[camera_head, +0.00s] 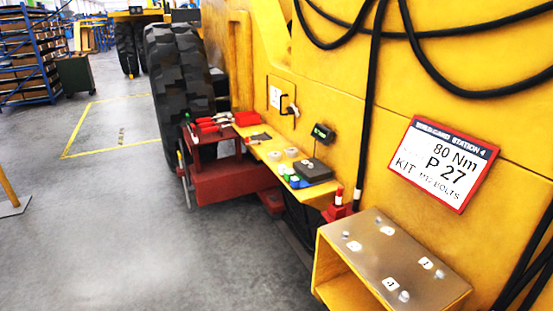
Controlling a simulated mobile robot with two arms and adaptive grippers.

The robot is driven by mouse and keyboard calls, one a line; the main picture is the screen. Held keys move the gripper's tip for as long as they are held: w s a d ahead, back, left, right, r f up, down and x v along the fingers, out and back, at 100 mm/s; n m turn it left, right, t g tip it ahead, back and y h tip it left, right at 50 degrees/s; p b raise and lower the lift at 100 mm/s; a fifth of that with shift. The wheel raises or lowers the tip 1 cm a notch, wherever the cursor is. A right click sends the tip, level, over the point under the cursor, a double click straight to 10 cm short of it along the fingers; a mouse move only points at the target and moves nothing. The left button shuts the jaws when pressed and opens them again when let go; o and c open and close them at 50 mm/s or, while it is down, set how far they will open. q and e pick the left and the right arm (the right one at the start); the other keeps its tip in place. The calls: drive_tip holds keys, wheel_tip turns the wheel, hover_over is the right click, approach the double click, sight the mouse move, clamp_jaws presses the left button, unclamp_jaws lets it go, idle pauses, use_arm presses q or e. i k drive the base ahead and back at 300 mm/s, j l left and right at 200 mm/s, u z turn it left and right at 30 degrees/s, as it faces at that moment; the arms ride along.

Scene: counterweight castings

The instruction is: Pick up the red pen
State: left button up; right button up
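I cannot make out a red pen for certain. A narrow yellow shelf (263,152) runs along the yellow machine, and small red items (251,140) lie near its far end, too small to identify. A red item with a white band (338,197) stands at the shelf's near end, beside a similar upright one (356,197); I cannot tell what they are. Neither of my grippers is in view.
The shelf also carries a dark scale (313,171), a red bin (247,118) and small blue and green items. A red cart (222,181) stands beside it. A yellow box (393,257) with numbered labels juts out in front. Grey floor (150,230) is clear at left.

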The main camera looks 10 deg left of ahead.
sight(339, 195)
drive_tip(key=i+j, duration=0.25)
drive_tip(key=i+j+z, duration=0.35)
drive_tip(key=j, duration=0.25)
drive_tip(key=i+j+z, duration=0.35)
drive_tip(key=j, duration=0.3)
drive_tip(key=k, duration=0.05)
